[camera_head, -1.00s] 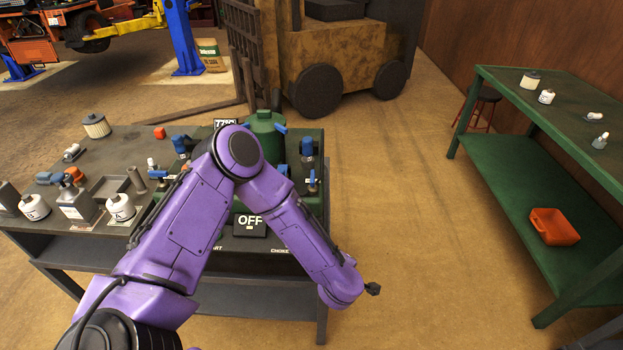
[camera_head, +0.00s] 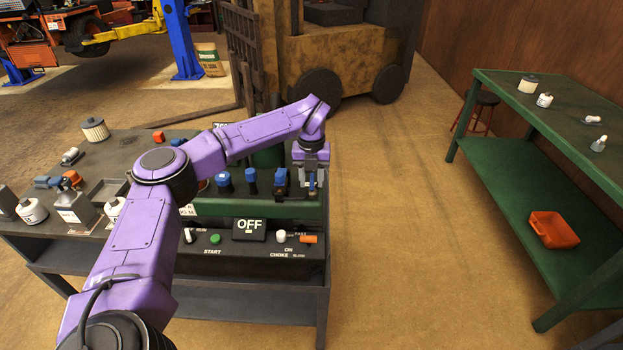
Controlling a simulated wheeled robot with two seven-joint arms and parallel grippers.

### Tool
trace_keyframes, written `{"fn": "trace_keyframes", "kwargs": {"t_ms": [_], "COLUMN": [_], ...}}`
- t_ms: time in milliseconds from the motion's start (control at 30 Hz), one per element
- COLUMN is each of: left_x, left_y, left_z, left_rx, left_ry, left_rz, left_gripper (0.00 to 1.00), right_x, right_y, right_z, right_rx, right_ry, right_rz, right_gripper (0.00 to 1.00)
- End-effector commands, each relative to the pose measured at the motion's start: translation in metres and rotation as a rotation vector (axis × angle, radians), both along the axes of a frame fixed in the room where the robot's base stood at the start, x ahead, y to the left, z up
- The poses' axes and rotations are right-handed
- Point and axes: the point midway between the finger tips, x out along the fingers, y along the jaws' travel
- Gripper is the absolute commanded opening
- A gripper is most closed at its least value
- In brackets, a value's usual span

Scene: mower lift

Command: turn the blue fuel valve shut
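My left gripper (camera_head: 312,188) points down at the right end of the green engine block (camera_head: 262,208). A small blue part (camera_head: 312,181) shows between or just behind its fingers. I cannot tell whether the fingers touch it or how far apart they are. Other blue-topped parts stand in a row to its left, at the left (camera_head: 223,180), the middle (camera_head: 251,178) and nearest the gripper (camera_head: 281,177). I cannot tell for sure which one is the fuel valve. My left arm hides part of the block's back. My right gripper is out of view.
The block's dark front panel carries an OFF display (camera_head: 249,229), a green start button (camera_head: 215,239) and an orange choke-side lever (camera_head: 308,239). White canisters (camera_head: 31,210) and a filter (camera_head: 95,129) crowd the bench's left. A green table (camera_head: 540,200) stands right, across clear floor.

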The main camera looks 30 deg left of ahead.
Motion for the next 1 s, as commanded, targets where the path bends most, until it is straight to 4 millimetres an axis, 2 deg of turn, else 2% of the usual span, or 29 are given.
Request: {"fn": "trace_keyframes", "kwargs": {"t_ms": [100,333,367,400,467,500,767,1000], "left_x": [-0.0001,0.0002,0.0002,0.0002,0.0002,0.0002,0.0002,0.0005], "left_y": [-0.0002,-0.0002,-0.0002,-0.0002,-0.0002,-0.0002,-0.0002,-0.0002], "left_z": [-0.0087,-0.0106,-0.0105,-0.0105,-0.0105,-0.0105,-0.0101,-0.0091], "left_rx": [0.0,0.001,0.001,0.002,0.002,0.002,0.002,0.002], "left_ry": [0.0,-0.002,-0.002,-0.001,-0.001,-0.001,-0.002,-0.002], "left_rz": [-0.001,-0.001,-0.002,-0.002,-0.002,-0.002,-0.014,-0.105], "left_gripper": [0.39,0.39,0.36,0.23,0.04,0.0,0.0,0.0], "right_x": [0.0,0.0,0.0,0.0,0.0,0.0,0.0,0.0], "right_y": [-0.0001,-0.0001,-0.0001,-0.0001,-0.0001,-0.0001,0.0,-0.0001], "right_z": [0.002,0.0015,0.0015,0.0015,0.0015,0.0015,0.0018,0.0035], "right_rx": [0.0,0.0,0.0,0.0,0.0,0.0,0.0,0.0], "right_ry": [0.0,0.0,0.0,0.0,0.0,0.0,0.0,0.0], "right_rz": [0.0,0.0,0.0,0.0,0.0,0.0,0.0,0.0], "right_gripper": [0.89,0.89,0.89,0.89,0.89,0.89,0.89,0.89]}}
